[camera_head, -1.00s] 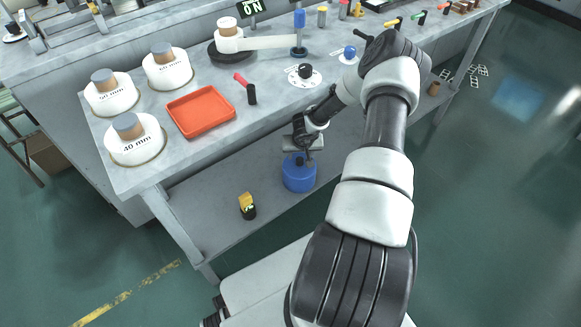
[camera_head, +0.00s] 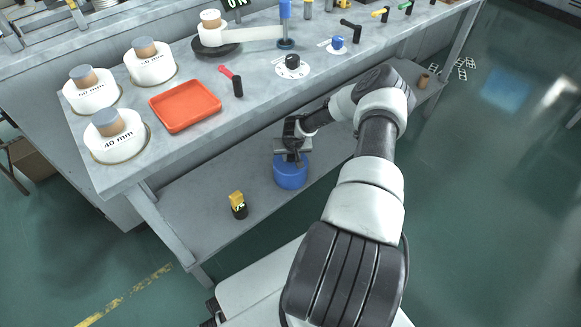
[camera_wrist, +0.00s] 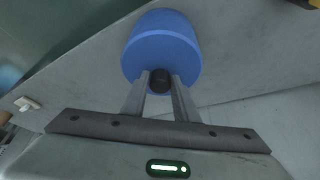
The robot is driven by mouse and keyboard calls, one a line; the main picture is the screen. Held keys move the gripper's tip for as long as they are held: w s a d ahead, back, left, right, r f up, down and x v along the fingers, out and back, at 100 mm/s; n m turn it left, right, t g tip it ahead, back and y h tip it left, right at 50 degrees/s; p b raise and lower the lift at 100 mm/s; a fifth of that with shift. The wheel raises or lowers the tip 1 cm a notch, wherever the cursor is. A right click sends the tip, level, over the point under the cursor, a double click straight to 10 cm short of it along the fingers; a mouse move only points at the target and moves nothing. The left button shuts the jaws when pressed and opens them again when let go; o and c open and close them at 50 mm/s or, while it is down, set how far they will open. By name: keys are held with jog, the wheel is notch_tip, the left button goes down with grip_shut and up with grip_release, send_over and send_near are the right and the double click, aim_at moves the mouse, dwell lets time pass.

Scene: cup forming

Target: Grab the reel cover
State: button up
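The reel cover appears to be the blue round lid (camera_head: 291,174) with a black knob on top, standing on the lower shelf below the bench. In the wrist view the blue cover (camera_wrist: 162,45) is at the top middle, its black knob (camera_wrist: 160,81) between my two fingers. My gripper (camera_wrist: 160,84) has its fingers close together on both sides of the knob and looks shut on it. In the head view my gripper (camera_head: 292,156) is right above the cover and partly hides the knob. The cover looks upright and seems to rest on the shelf.
A small yellow and black object (camera_head: 238,205) stands on the shelf left of the cover. The bench top (camera_head: 245,115) overhangs the shelf at the back. It bears white reels (camera_head: 116,137), an orange tray (camera_head: 186,106) and knobs. The shelf between is clear.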

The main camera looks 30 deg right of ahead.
grip_shut()
jog(key=shift+r, duration=0.1)
